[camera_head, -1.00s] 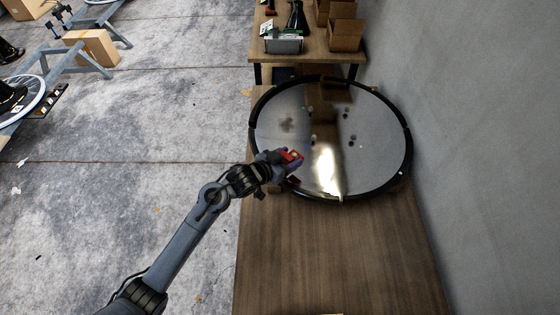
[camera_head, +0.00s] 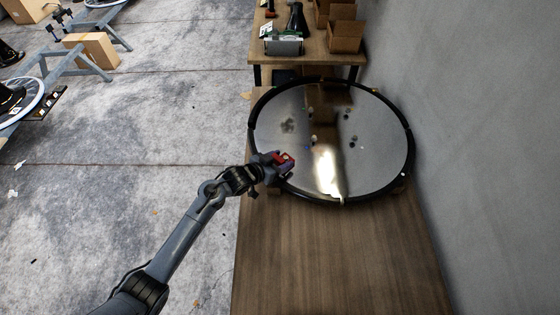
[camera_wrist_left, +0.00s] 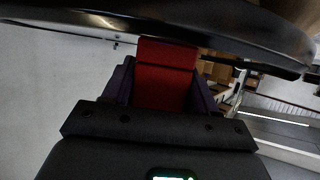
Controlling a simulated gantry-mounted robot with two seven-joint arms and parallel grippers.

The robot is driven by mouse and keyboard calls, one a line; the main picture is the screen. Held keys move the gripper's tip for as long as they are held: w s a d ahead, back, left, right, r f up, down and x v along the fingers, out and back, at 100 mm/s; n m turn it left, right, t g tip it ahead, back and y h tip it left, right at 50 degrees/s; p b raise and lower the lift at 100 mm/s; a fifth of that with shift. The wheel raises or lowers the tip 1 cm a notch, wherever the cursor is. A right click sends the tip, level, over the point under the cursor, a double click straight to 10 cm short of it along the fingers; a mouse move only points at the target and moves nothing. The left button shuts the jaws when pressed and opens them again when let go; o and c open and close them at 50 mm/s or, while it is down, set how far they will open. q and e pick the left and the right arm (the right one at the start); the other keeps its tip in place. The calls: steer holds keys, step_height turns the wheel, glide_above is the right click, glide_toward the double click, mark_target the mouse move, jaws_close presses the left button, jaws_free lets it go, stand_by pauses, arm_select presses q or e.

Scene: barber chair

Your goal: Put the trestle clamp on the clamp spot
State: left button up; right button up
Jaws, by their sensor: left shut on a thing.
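My left gripper (camera_head: 279,165) is at the near left rim of a large round black-rimmed mirror (camera_head: 375,150) on a wooden table. It is shut on a red block-like thing (camera_head: 285,158), which I take for the trestle clamp. In the left wrist view the red thing (camera_wrist_left: 165,75) sits between the two dark fingers, just under the mirror's black rim (camera_wrist_left: 235,32). I cannot tell whether it touches the rim. No marked clamp spot can be made out. My right gripper is not in view.
The wooden table (camera_head: 335,260) is bare in front of the mirror. A grey wall (camera_head: 470,130) runs along the right. A second table (camera_head: 318,55) behind holds cardboard boxes (camera_head: 345,36) and tools. Open concrete floor (camera_head: 150,110) lies left, with trestles and a box (camera_head: 92,50).

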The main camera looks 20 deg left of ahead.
arm_select(q)
steer(key=o, duration=0.9)
steer(key=shift+f, duration=0.1)
steer(key=o, duration=0.5)
